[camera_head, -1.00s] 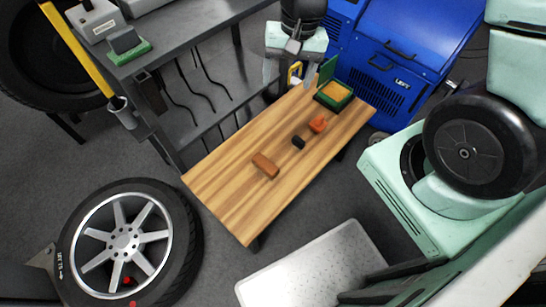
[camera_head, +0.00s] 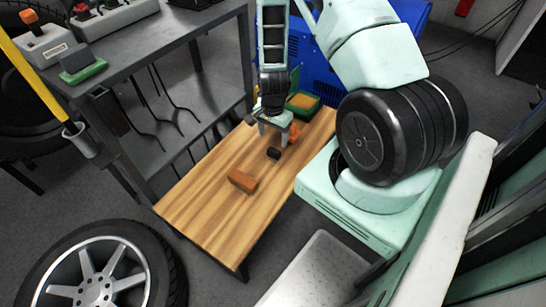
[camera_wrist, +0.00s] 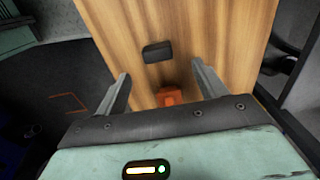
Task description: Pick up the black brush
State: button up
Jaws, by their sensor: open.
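The black brush (camera_head: 273,153) is a small dark block lying on the wooden bench top, near its middle. In the wrist view the black brush (camera_wrist: 157,52) lies just beyond my fingertips, roughly between their lines. My gripper (camera_head: 271,138) is above the bench, beside the black brush in the head view. In the wrist view my gripper (camera_wrist: 160,76) has its two fingers wide apart with nothing between the tips. The gap in height between the fingers and the brush is hard to judge.
An orange object (camera_wrist: 171,97) lies on the wood below my gripper, close to the brush. A brown block (camera_head: 242,181) lies nearer on the wooden bench (camera_head: 207,212). A green box (camera_head: 303,103) stands at the far end. A grey metal table (camera_head: 150,45) is to the left.

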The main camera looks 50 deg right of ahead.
aim_at(274, 150)
jog(key=f+b, duration=0.1)
jog(key=f, duration=0.7)
jog(key=shift+s+f, duration=0.15)
jog(key=shift+s, duration=0.05)
jog(key=c, duration=1.1)
